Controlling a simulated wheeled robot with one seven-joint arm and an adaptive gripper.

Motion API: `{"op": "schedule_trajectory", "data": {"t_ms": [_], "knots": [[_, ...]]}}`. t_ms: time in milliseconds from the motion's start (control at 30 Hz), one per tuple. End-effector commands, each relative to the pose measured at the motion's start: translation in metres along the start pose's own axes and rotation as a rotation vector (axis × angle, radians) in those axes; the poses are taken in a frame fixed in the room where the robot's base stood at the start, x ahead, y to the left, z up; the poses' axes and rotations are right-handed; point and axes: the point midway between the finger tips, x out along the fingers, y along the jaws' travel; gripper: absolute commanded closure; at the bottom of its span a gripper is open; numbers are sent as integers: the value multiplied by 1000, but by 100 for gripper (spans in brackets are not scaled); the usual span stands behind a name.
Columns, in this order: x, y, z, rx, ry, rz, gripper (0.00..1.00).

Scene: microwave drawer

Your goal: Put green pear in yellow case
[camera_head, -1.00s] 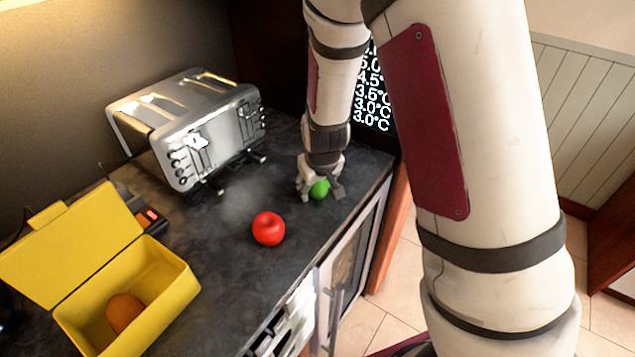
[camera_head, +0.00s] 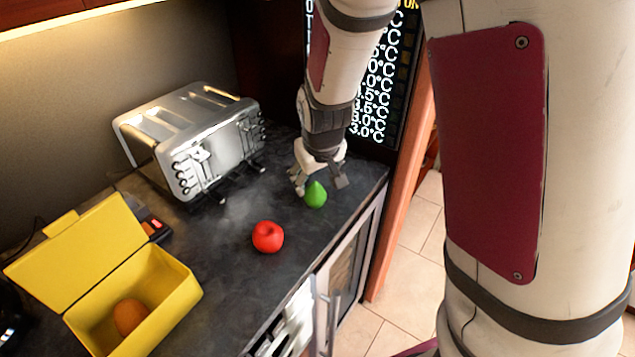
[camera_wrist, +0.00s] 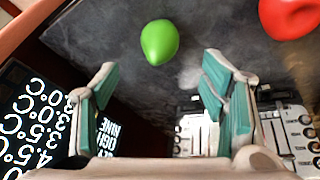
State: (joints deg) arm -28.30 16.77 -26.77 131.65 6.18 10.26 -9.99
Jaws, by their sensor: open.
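The green pear (camera_head: 316,194) stands on the dark counter near its right edge. My gripper (camera_head: 321,184) is open and empty just above and behind the pear, apart from it. In the wrist view the pear (camera_wrist: 159,42) lies beyond the open fingers (camera_wrist: 160,88), roughly centred between them. The yellow case (camera_head: 172,305) stands at the lower left of the counter with its lid open to the left. A brown-orange round item (camera_head: 130,316) lies inside the case.
A red apple (camera_head: 268,237) sits on the counter between the pear and the case; it also shows in the wrist view (camera_wrist: 290,16). A silver toaster (camera_head: 215,152) stands at the back. A dark display with white text (camera_head: 376,88) is behind my gripper.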

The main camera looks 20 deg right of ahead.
Motion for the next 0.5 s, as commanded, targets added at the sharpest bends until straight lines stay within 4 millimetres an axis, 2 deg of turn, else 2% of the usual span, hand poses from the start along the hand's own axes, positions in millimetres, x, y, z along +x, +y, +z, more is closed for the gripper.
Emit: {"op": "schedule_trajectory", "data": {"t_ms": [33,267,367,500], "knots": [[-8,0,0,-3,2,0,34],[-27,0,1,15,2,-17,34],[-51,1,5,45,6,-54,34],[-102,3,17,92,17,-117,34]]}}
